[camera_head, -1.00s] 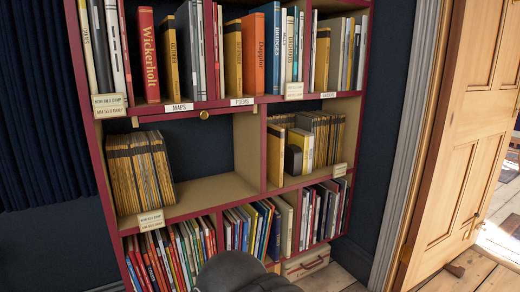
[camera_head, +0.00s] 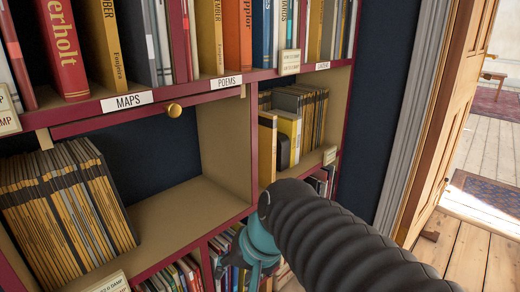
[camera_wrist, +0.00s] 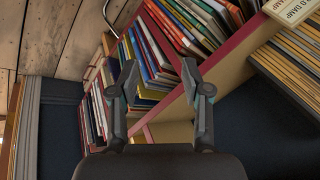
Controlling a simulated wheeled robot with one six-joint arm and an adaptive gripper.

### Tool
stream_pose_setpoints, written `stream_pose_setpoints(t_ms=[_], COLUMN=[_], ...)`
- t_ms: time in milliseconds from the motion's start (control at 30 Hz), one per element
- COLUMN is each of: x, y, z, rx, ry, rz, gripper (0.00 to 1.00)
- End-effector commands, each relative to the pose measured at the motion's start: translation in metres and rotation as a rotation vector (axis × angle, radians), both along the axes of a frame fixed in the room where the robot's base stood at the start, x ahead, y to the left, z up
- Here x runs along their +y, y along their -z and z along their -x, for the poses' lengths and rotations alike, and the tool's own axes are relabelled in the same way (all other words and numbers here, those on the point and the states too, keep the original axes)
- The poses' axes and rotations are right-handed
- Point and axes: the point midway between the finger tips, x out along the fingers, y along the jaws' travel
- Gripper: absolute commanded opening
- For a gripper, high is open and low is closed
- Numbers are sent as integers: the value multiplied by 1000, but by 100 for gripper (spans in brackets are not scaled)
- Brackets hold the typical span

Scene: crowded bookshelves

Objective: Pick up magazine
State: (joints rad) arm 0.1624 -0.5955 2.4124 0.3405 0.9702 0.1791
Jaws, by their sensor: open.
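Rows of thin, dark-and-yellow-spined volumes that look like magazines lean in the left middle compartment (camera_head: 60,205) in the head view, and more stand in the right compartment (camera_head: 312,112). Thin coloured volumes that may also be magazines fill the bottom shelf; they show in the wrist view (camera_wrist: 150,55). I cannot tell which one is the magazine named. My gripper (camera_wrist: 160,78) is open and empty, its two fingers apart in front of the bottom-shelf volumes. In the head view my gripper (camera_head: 246,264) is low before the shelf, partly hidden by my arm.
The red-edged bookcase (camera_head: 185,246) has an empty stretch in its left middle compartment. Label cards (camera_head: 329,156) stick out at the shelf edges. A wooden door (camera_head: 452,95) stands open at right, with bare floor (camera_head: 455,222) beyond.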

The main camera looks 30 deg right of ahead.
Motion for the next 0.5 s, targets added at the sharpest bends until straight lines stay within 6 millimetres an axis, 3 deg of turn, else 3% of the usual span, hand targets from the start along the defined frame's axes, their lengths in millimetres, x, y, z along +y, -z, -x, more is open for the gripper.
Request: stream_pose_setpoints(t_ms=[67, 267, 367, 500], x=[-3, -27, -58, -122], y=[9, -3, -14, -32], z=[-24, -96, -134, -179], rx=[58, 165, 200, 227], ry=[196, 653, 854, 1075], rz=[-195, -728, -1008, -1400], gripper=[48, 48, 48, 48])
